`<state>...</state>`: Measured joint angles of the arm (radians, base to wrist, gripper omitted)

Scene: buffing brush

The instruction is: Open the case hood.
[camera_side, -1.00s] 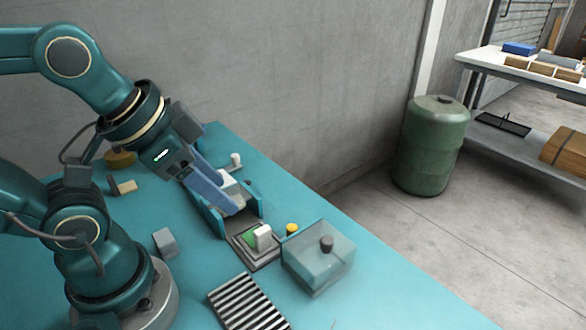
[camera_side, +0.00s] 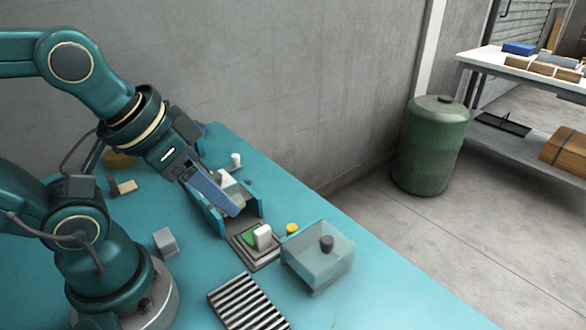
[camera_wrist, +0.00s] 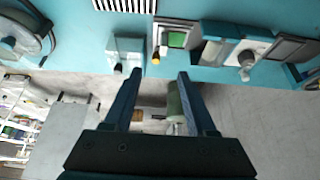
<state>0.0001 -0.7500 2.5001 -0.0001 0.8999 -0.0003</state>
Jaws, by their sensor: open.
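The case hood (camera_side: 312,262) is a clear, pale box with a dark knob (camera_side: 327,243) on top. It sits lowered on the blue table, right of the middle in the side view. In the wrist view the hood (camera_wrist: 127,46) is at upper left, with its knob (camera_wrist: 118,69) at the lower edge. My gripper (camera_side: 237,209) is tilted down, left of and behind the hood, over a teal-walled fixture. In the wrist view my gripper (camera_wrist: 160,74) shows two separate fingers with nothing between them. It is not touching the hood.
The teal-walled fixture (camera_side: 211,217) is beside my fingers. A plate with a green pad and white block (camera_side: 262,237) and a yellow knob (camera_side: 292,229) stand near the hood. A striped grate (camera_side: 247,303) lies in front.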

